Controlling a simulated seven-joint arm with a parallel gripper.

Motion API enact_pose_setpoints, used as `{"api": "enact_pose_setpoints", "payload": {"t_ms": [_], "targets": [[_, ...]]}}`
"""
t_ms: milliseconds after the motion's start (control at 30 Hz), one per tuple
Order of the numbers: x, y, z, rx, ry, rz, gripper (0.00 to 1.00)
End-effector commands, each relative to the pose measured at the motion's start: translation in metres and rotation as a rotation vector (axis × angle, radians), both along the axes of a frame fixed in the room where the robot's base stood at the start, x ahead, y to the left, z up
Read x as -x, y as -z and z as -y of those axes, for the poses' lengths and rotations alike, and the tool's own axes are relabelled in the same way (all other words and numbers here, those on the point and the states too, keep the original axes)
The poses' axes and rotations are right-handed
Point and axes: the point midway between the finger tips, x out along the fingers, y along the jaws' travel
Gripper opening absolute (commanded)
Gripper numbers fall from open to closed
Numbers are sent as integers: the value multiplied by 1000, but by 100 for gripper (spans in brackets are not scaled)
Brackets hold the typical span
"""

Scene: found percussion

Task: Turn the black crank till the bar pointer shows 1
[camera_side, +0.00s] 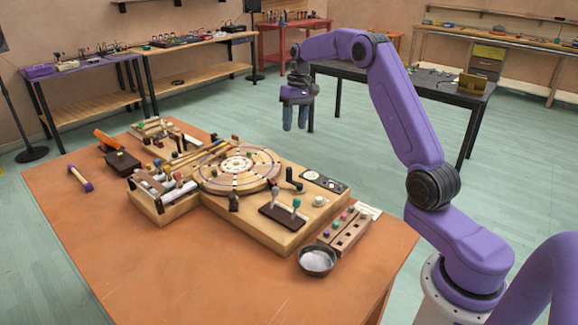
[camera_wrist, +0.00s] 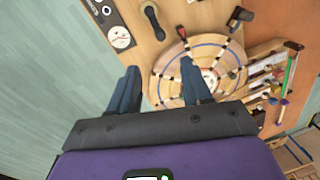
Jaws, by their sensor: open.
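The black crank (camera_side: 292,181) stands on the wooden board, between the round slotted disc and a black dial panel. It also shows at the top of the wrist view (camera_wrist: 152,16), with its round end towards the disc's side. The black dial panel (camera_side: 325,181) carries a white round face (camera_wrist: 119,38) and a smaller ring. The pointer and its reading are too small to make out. My gripper (camera_side: 295,118) is high above the far side of the board, fingers down, open and empty. In the wrist view its fingers (camera_wrist: 160,66) are apart, and the crank lies beyond them.
The disc (camera_side: 238,168) with its coloured marks fills the board's middle. Two levers (camera_side: 283,204), a box of coloured pegs (camera_side: 343,230) and a metal bowl (camera_side: 317,260) stand at the near right. Sticks and tubes crowd the left. The orange table's front (camera_side: 190,265) is clear.

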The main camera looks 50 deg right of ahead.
Motion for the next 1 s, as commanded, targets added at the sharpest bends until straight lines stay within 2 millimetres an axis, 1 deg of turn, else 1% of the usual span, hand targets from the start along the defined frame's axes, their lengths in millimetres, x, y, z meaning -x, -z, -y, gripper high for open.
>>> {"api": "enact_pose_setpoints", "payload": {"t_ms": [33, 100, 400, 500, 600, 700, 867, 1000], "targets": [[1, 1, 5, -20, 114, -15, 48], [2, 2, 10, -49, 282, -38, 48], [6, 3, 30, -173, 984, -183, 48], [7, 2, 36, -208, 1184, -237, 48], [8, 2, 40, -234, 1335, -285, 48], [8, 2, 43, -251, 1431, -317, 48], [8, 4, 42, -259, 1486, -337, 48], [8, 18, 37, -257, 1486, -340, 48]]}}
